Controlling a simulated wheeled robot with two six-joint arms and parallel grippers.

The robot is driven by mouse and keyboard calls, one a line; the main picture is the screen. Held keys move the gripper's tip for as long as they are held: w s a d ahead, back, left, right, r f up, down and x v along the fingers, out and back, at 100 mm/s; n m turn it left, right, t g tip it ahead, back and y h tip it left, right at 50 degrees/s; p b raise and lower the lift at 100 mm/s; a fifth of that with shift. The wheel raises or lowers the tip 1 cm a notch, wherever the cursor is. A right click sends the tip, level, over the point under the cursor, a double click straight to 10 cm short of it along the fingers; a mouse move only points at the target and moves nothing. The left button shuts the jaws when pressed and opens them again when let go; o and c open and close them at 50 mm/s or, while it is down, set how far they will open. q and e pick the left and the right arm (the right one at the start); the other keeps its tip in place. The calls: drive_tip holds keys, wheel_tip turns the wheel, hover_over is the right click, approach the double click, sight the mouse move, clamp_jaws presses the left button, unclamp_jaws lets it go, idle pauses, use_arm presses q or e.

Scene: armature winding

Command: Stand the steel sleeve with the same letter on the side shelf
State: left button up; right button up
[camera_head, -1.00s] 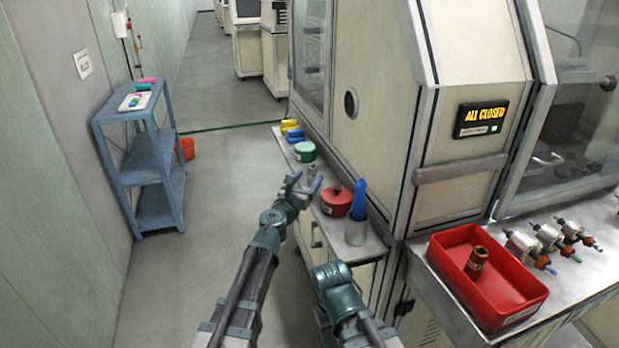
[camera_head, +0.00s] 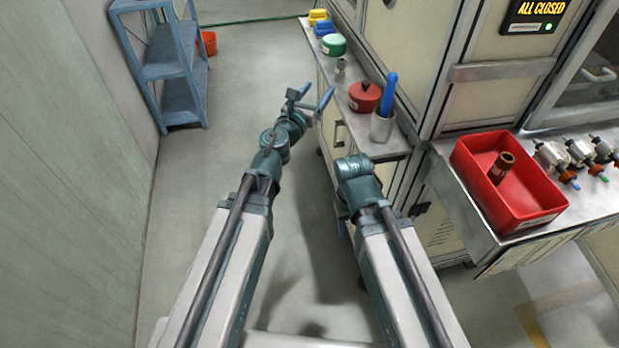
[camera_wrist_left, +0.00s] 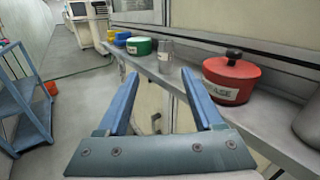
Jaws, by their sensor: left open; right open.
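A small grey steel cylinder (camera_head: 341,66), probably a steel sleeve, stands upright on the narrow metal side ledge (camera_head: 360,130), between a green tin and a red tin. It also shows in the left wrist view (camera_wrist_left: 165,56), ahead of the jaws; no letter is readable on it. My left gripper (camera_head: 312,97) is open and empty, beside the ledge's left edge and apart from the cylinder. Its two blue fingers spread in the left wrist view (camera_wrist_left: 160,100). My right gripper (camera_head: 342,222) is mostly hidden under its wrist, left of the ledge's near end; nothing shows in it.
On the ledge are a green tin (camera_head: 333,45), red lidded tin (camera_head: 364,97), and grey cup (camera_head: 382,127) with a blue item. A red tray (camera_head: 530,205) holds a brown sleeve (camera_head: 501,166); armatures lie right of it. A blue shelf unit (camera_head: 178,70) stands left; floor between is clear.

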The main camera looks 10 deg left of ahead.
use_arm(q)
drive_tip(key=s+a+f+n+g+y, duration=0.25)
drive_tip(key=a+f+n+y, duration=0.2)
drive_tip(key=n, duration=0.75)
drive_tip(key=s+a+f+n+g+y, duration=0.2)
drive_tip(key=a+f+n+g+y, duration=0.25)
drive_tip(key=n, duration=0.65)
drive_tip(key=s+d+f+n+g, duration=0.3)
drive_tip(key=s+f+n, duration=0.1)
drive_tip(key=s, duration=0.3)
drive_tip(key=s+d+f+n+g+h, duration=0.1)
drive_tip(key=s+d+f+n+g, duration=0.2)
drive_tip(key=s, duration=0.4)
drive_tip(key=s+d+f+n+g+h, duration=0.1)
drive_tip(key=s+d+f+n+g, duration=0.2)
drive_tip(key=s+f+n+g, duration=0.1)
drive_tip(key=s+f+n, duration=0.1)
drive_tip(key=s+f, duration=0.1)
drive_tip(key=s, duration=0.1)
drive_tip(key=shift+s+g, duration=0.3)
drive_tip(key=shift+s, duration=0.1)
drive_tip(key=shift+r, duration=0.1)
wheel_tip(320, 180, up, 9)
drive_tip(key=p, duration=0.9)
